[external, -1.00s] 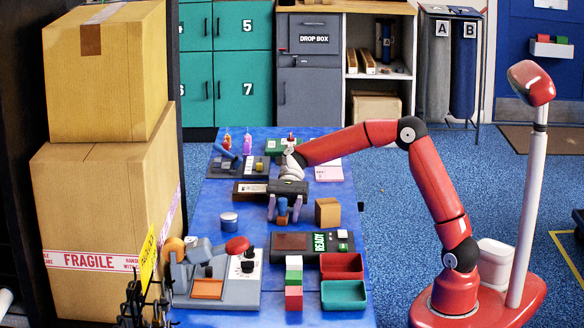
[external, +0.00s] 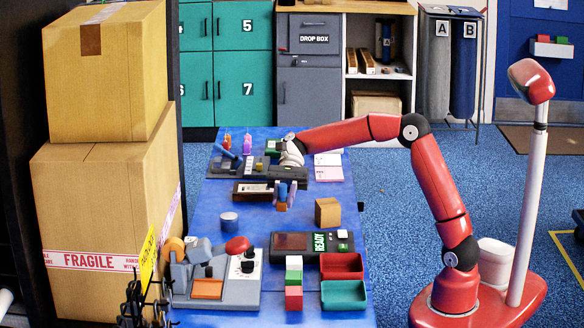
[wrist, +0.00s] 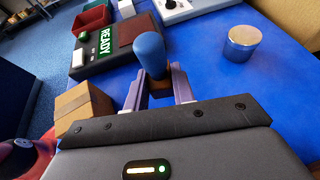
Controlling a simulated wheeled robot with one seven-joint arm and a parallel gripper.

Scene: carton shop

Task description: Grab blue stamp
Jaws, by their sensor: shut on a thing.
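The blue stamp (external: 283,190) has a rounded blue handle and a brownish base. It is between the fingers of my gripper (external: 283,197), which is shut on it above the blue table. In the wrist view the blue handle of the stamp (wrist: 149,50) sticks out beyond the two pale purple fingers of my gripper (wrist: 160,90). The lower part of the stamp is partly hidden between the fingers.
A cardboard box (external: 327,212) stands right of my gripper, and a round metal tin (external: 229,221) left of it. A device reading READY (external: 312,243), a red tray (external: 341,266) and a teal tray (external: 344,295) are nearer the front. A dark tray (external: 252,198) lies behind.

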